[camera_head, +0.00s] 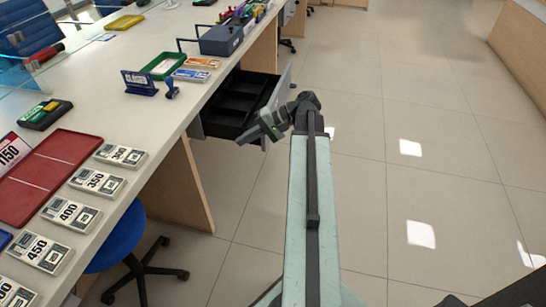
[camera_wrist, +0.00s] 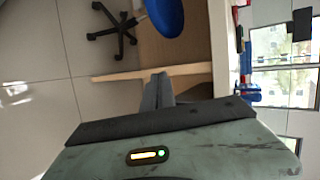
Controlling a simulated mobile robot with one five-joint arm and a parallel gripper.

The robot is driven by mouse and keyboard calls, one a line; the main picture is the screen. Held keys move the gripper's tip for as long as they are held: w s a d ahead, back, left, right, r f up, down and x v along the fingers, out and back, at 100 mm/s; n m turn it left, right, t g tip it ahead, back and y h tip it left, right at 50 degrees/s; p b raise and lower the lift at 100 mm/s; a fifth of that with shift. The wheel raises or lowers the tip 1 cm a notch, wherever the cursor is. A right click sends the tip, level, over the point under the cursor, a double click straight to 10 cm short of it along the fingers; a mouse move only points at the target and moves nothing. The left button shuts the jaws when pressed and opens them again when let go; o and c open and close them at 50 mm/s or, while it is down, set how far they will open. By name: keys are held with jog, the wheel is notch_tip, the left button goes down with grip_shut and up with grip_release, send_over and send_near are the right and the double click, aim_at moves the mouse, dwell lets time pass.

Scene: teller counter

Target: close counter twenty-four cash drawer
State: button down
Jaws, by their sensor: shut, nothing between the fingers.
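An open cash drawer (camera_head: 236,103) with a black, divided inside sticks out to the right from under the white counter in the head view. Its light grey front panel (camera_head: 284,88) faces right, toward the aisle. I cannot read a counter number on it. My gripper (camera_head: 245,138) is at the near side of the drawer, pointing left, and hides part of its near corner. I cannot tell whether it touches the drawer. In the wrist view the shut fingers (camera_wrist: 158,90) hold nothing, and the drawer cannot be made out there.
On the counter stand a blue sign holder (camera_head: 140,83), a green tray (camera_head: 163,66) and a grey-blue box (camera_head: 221,40). A wooden panel (camera_head: 185,183) supports the counter, with a blue chair (camera_head: 118,243) nearer. The tiled aisle (camera_head: 400,130) at the right is free.

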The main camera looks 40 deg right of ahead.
jog(key=s+d+f+m+t+b, duration=0.1)
jog(key=s+d+m+t+b, duration=0.1)
jog(key=s+d+t+b, duration=0.45)
jog(key=s+d+m+t+b, duration=0.1)
jog(key=s+d+t+b, duration=0.15)
jog(key=s+d, duration=0.75)
jog(key=w+a, duration=0.4)
jog(key=w, duration=1)
jog(key=shift+w+a+f+g+b, duration=0.2)
jog(key=shift+w+f+g+b, duration=0.05)
jog(key=shift+w+g+b, duration=0.15)
jog(key=shift+a, duration=0.1)
